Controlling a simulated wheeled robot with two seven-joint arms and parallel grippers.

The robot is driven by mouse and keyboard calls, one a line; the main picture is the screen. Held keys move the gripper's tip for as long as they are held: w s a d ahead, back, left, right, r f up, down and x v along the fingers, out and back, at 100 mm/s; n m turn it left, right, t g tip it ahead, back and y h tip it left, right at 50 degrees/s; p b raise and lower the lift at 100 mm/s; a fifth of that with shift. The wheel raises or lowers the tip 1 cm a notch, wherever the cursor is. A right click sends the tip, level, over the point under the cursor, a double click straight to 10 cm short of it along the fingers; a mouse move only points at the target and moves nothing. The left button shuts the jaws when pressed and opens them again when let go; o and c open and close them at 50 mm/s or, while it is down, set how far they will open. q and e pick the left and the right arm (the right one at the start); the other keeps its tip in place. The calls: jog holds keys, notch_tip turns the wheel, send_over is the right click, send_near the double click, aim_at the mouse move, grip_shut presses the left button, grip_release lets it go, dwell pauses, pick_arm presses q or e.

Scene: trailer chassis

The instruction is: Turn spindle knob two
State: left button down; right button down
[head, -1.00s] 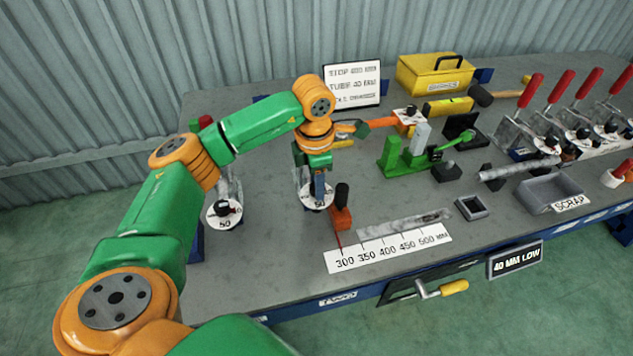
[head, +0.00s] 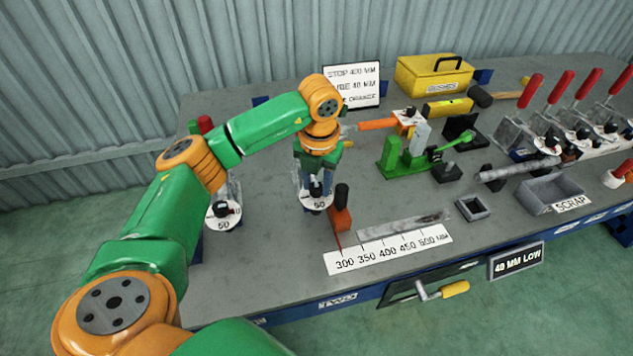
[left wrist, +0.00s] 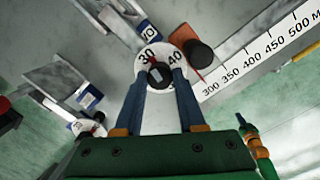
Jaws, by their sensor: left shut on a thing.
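Spindle knob two is a black knob (left wrist: 160,75) on a round white dial (head: 317,203) marked with numbers, on the bench above the front label "TWO". My left gripper (head: 316,188) points straight down over the dial and is shut on the knob. In the left wrist view, its two blue fingers (left wrist: 161,82) lie on either side of the knob, and 30 and 40 show on the dial beyond it. The 50 shows on the dial's near side in the head view. The knob is partly hidden by the fingers in the head view. My right gripper is not in view.
An orange block with a black knob (head: 341,215) stands close right of the dial, beside a white length scale (head: 390,249). Another dial (head: 223,216) stands to the left. The bench front-left is clear.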

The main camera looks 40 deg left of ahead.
aim_at(319, 190)
pick_arm(q)
jog(key=shift+w+r+n, duration=0.1)
jog(key=shift+n, duration=0.9)
jog(key=c, duration=0.8)
grip_release()
jog(key=shift+o, duration=0.2)
jog(key=r, duration=0.7)
jog(key=shift+s+d, duration=0.25)
jog(key=shift+d, duration=0.1)
jog(key=shift+f, duration=0.1)
